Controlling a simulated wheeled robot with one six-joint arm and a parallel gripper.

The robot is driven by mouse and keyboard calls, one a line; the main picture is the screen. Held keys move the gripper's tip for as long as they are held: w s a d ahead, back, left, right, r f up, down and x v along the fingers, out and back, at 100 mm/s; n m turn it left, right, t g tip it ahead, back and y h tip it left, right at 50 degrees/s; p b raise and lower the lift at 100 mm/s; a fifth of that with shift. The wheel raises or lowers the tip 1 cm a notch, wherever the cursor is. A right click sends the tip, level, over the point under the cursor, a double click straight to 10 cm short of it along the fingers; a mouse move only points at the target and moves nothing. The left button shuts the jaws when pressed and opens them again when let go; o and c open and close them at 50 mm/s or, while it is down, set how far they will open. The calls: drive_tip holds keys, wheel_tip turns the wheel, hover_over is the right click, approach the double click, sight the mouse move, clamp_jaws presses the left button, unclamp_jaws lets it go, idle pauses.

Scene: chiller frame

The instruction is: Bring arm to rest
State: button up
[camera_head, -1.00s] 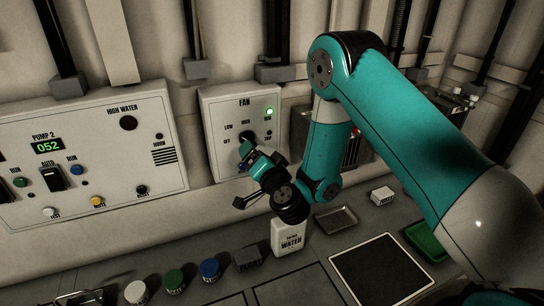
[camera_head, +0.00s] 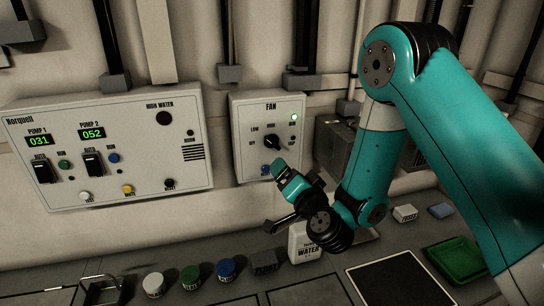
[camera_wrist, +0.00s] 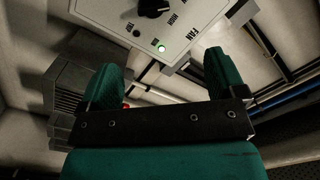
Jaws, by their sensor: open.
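My gripper (camera_head: 284,176) is in front of the lower right part of the fan panel (camera_head: 245,128). It is open and empty. In the wrist view its two teal fingers (camera_wrist: 160,76) stand wide apart with nothing between them but the panel's edge and wall behind. The fan panel's black knob (camera_head: 271,142) is in full view and clear of the gripper. Its green lamp (camera_head: 293,118) is lit, and the lamp also shows in the wrist view (camera_wrist: 161,48). My arm is bent, with its elbow raised at the right of the head view.
The pump panel (camera_head: 105,190) is left of the fan panel, with readings 031 and 052. Below my gripper stands a white water container (camera_head: 304,246). A green tray (camera_head: 462,262) lies at right.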

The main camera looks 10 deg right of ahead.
drive_tip(key=s+a+r+n+g+y, duration=0.8)
drive_tip(key=s+a+n+g, duration=0.1)
drive_tip(key=a+n, duration=0.1)
drive_tip(key=s+d+n+g+h, duration=0.2)
drive_tip(key=s+d+g+h, duration=0.1)
drive_tip(key=s, duration=0.7)
drive_tip(key=s+d+r+n+g+h+b, duration=0.1)
drive_tip(key=s+d+g, duration=0.4)
drive_tip(key=s, duration=0.5)
drive_tip(key=shift+s+d+r+n+g+h, duration=0.35)
drive_tip(key=shift+d+n+h, duration=0.4)
drive_tip(key=shift+h, duration=0.35)
drive_tip(key=shift+f, duration=0.1)
